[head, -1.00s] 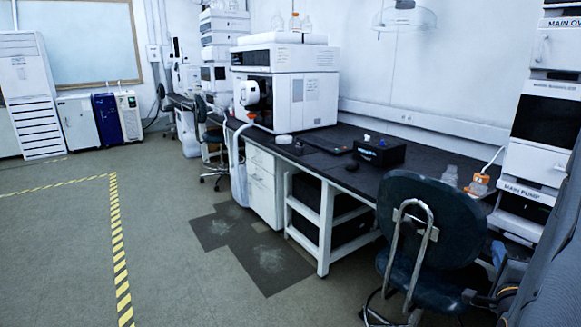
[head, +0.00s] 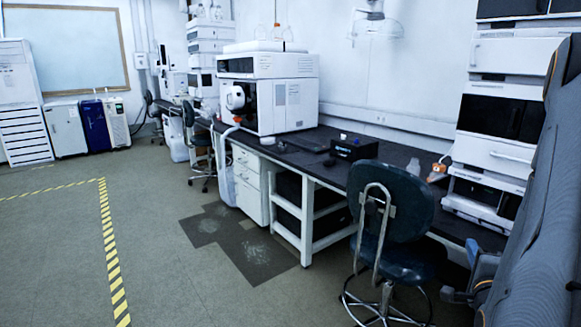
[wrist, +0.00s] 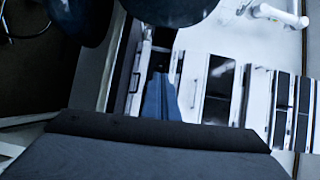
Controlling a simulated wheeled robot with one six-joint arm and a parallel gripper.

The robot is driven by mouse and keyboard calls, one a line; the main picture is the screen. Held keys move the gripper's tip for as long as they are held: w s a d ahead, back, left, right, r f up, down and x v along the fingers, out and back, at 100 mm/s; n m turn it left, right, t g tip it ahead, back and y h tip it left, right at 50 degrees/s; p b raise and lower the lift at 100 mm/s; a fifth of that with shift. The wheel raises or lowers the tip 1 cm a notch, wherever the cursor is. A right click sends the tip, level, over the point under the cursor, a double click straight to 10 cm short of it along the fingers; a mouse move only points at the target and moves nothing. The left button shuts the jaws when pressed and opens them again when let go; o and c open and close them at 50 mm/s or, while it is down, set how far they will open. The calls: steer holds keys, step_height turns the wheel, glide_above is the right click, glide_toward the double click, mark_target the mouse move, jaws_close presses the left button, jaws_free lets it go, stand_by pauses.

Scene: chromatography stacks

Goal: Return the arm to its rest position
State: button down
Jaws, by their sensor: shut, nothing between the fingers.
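My arm (head: 545,215) rises as a large dark grey, fabric-like shape along the right edge of the head view. Part of my gripper shows as a blue-grey piece low beside it, its tips not clear there. In the wrist view, narrow blue fingers of my gripper (wrist: 160,98) are together with nothing between them. They point towards the white and black instrument stack, apart from any object I can make out. My dark grey wrist cover fills the bottom of that view.
A dark blue chair (head: 390,215) stands close in front of the black bench (head: 320,150). An instrument stack (head: 500,130) stands at the right, near my arm. A white instrument (head: 268,90) sits on the bench. Open floor with yellow-black tape (head: 112,255) lies to the left.

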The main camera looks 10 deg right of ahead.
steer(key=w+a+f+n+g+y, duration=0.2)
steer(key=w+a+n+g+y, duration=0.15)
steer(key=a+n, duration=0.45)
steer(key=w+a+f+n+g+y, duration=0.25)
steer(key=a+n+y, duration=0.2)
steer(key=a, duration=0.65)
steer(key=s+a+r+n+g+y, duration=0.1)
steer(key=s+a+n+g, duration=0.3)
steer(key=a, duration=0.6)
steer(key=s+a+r+n+g+p, duration=0.1)
steer(key=s+a+r+n+g, duration=0.3)
steer(key=s+a+n, duration=0.4)
steer(key=s+a, duration=0.3)
steer(key=shift+s+r+g+y, duration=0.15)
steer(key=shift+r+g+y, duration=0.15)
steer(key=shift+y, duration=0.1)
